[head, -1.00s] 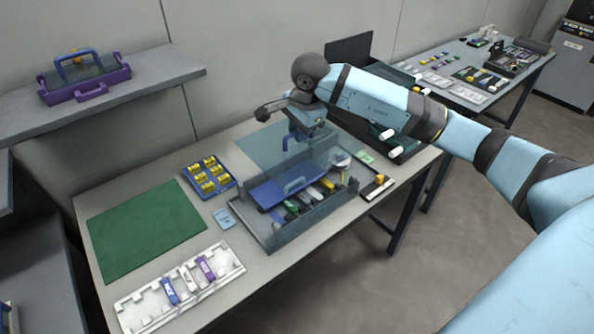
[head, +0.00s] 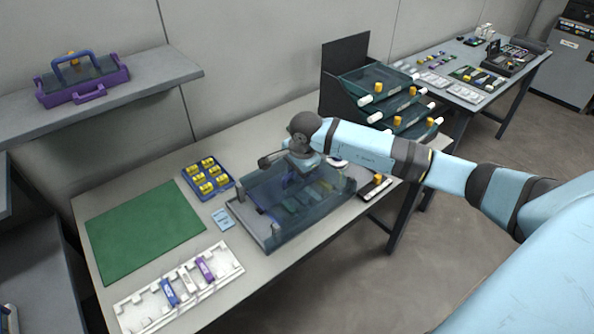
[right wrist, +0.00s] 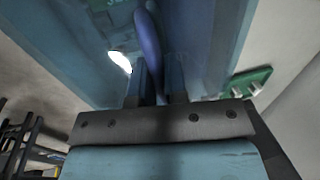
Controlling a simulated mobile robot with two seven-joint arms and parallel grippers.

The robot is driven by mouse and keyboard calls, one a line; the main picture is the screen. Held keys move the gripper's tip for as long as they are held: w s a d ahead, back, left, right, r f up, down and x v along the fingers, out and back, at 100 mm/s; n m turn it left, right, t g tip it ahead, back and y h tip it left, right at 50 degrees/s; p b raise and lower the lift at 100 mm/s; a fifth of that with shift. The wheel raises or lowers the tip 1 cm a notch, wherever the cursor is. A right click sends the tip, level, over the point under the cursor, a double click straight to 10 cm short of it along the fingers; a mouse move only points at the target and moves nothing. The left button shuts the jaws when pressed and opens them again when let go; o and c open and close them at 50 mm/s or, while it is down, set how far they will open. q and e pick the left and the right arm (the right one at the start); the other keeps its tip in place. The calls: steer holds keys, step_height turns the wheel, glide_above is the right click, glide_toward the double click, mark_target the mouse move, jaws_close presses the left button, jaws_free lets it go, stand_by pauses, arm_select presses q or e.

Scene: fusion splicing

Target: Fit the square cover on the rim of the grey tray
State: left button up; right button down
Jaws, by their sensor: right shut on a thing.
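The square cover (head: 265,190) is a see-through blue sheet with a blue handle (right wrist: 150,45). My right gripper (head: 299,174) is shut on that handle, which also shows between its fingers in the right wrist view. The cover lies roughly flat over the grey tray (head: 272,243), whose near left wall and corner stick out from under it. I cannot tell whether the cover touches the rim all round. Several parts inside the tray show dimly through the cover. My left gripper is not in view.
A blue tray with yellow pieces (head: 221,190) and a small blue card (head: 222,219) lie left of the grey tray. A green mat (head: 145,230) and a white rack (head: 135,311) are farther left. A dark stand of sloped trays (head: 345,55) is at the back right.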

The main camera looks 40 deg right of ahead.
mark_target(302, 185)
steer(key=shift+f, duration=0.15)
steer(key=c, duration=1.2)
jaws_free()
steer(key=shift+o, duration=0.2)
steer(key=shift+r, duration=0.25)
step_height(302, 185, up, 12)
steer(key=s, duration=0.2)
steer(key=shift+s+f, duration=0.15)
steer(key=shift+s, duration=0.05)
steer(key=shift+f, duration=0.1)
